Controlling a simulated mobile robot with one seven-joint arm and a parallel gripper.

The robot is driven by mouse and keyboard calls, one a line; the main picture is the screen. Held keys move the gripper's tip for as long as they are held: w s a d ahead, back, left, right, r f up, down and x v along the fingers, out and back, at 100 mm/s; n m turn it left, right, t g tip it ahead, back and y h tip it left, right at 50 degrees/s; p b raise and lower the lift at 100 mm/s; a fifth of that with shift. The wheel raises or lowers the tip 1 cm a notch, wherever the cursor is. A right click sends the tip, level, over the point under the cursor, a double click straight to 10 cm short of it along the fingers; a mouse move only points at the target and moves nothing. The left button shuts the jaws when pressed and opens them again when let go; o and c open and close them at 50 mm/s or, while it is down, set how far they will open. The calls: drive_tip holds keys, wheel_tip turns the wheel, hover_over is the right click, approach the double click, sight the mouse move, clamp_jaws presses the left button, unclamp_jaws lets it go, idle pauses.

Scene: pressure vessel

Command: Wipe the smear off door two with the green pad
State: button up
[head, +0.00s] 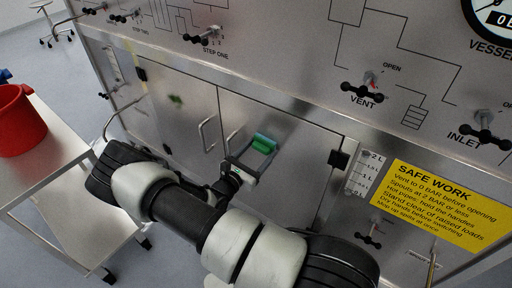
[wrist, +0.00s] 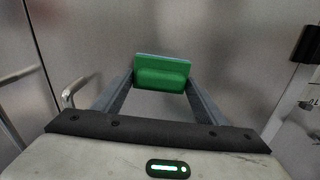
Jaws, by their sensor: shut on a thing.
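The green pad (head: 263,144) is held between the fingertips of my gripper (head: 256,150), in front of the right steel cabinet door (head: 290,130). In the wrist view the pad (wrist: 161,75) sits across the ends of both grey fingers, its green face showing, with grey door metal behind it. I cannot tell whether it touches the door. A small dark green smear (head: 175,99) shows on the upper part of the left cabinet door (head: 185,115), left of and apart from the pad. No door number is readable.
Upright bar handles stand out on the left door (head: 202,134) and right door (head: 233,137). A black hinge block (head: 338,159) is at the right. Valve knobs (head: 362,91) project above. A red bucket (head: 20,120) stands on a white trolley (head: 58,165) at left.

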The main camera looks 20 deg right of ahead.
sight(290, 155)
drive_tip(key=shift+s+d+p, duration=0.3)
drive_tip(key=shift+s+d, duration=0.25)
drive_tip(key=shift+s, duration=0.35)
drive_tip(key=shift+s+d+r+p, duration=0.1)
drive_tip(key=shift+s+d+p, duration=0.65)
drive_tip(key=shift+s, duration=0.35)
drive_tip(key=shift+s+d+p, duration=0.5)
drive_tip(key=shift+s+d, duration=0.35)
drive_tip(key=shift+s, duration=0.2)
drive_tip(key=shift+s+d+p, duration=0.3)
drive_tip(key=shift+s+d, duration=0.05)
drive_tip(key=shift+s, duration=0.25)
drive_tip(key=shift+s+d+p, duration=0.25)
drive_tip(key=shift+s+d, duration=0.1)
drive_tip(key=shift+s, duration=0.2)
drive_tip(key=shift+w, duration=0.15)
drive_tip(key=shift+w+a+f+b, duration=0.1)
drive_tip(key=shift+w+a+b, duration=0.35)
drive_tip(key=shift+w+a, duration=0.65)
drive_tip(key=shift+w+a+f+b, duration=0.1)
drive_tip(key=shift+w+a+b, duration=0.5)
drive_tip(key=shift+w, duration=0.8)
drive_tip(key=shift+w+a+b, duration=0.35)
drive_tip(key=shift+w+a, duration=0.6)
drive_tip(key=shift+w, duration=0.3)
drive_tip(key=shift+w+a+b, duration=0.35)
drive_tip(key=shift+w, duration=0.3)
drive_tip(key=shift+w+a+r, duration=0.1)
drive_tip(key=shift+w+a, duration=0.2)
drive_tip(key=shift+w, duration=0.25)
